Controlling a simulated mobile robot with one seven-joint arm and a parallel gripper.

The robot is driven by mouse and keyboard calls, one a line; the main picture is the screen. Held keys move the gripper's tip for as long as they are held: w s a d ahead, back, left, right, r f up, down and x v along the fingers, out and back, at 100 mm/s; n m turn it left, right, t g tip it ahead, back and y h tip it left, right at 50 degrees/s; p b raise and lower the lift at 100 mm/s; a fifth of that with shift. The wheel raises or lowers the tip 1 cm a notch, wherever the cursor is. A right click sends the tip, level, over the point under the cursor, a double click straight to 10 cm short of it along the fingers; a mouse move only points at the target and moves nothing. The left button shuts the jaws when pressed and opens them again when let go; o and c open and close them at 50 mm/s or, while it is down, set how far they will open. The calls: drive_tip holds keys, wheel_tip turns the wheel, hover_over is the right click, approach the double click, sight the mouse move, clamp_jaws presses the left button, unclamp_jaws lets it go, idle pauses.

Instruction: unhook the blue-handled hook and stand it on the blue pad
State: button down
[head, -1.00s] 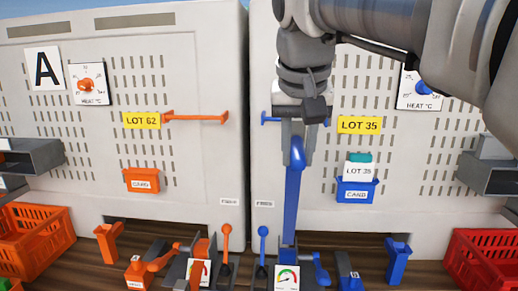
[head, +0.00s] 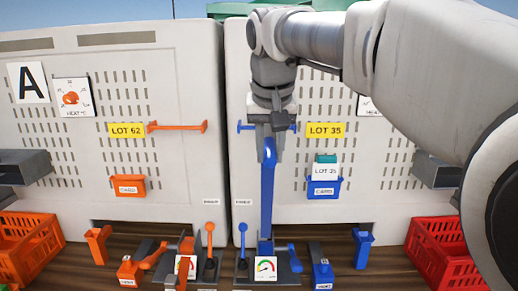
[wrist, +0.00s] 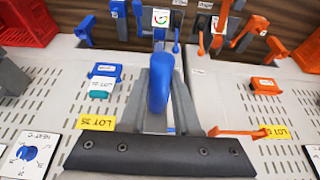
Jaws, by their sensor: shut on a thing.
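The blue-handled hook (head: 267,195) is a long blue bar with a rounded top, hanging upright below my gripper (head: 268,138). The fingers are shut on its upper end. In the wrist view, the rounded blue end (wrist: 160,88) shows between the fingers. A blue wall rail (head: 243,127) on the right panel runs behind the gripper. I cannot tell whether the hook touches it. The lower end comes down just behind the gauge block (head: 265,267). I cannot make out the blue pad.
A blue lever (head: 242,240) and a blue chute (head: 362,247) flank the gauge block. A blue card pocket (head: 325,191) is on the right panel. Orange counterparts, including a rail (head: 178,127), are at left. A red crate (head: 440,250) stands at right, an orange crate (head: 28,250) at left.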

drive_tip(key=shift+s+b, duration=0.8)
drive_tip(key=shift+s, duration=0.35)
drive_tip(key=s+b, duration=0.3)
drive_tip(key=s, duration=0.4)
drive_tip(key=shift+s+a, duration=0.15)
drive_tip(key=shift+s, duration=0.1)
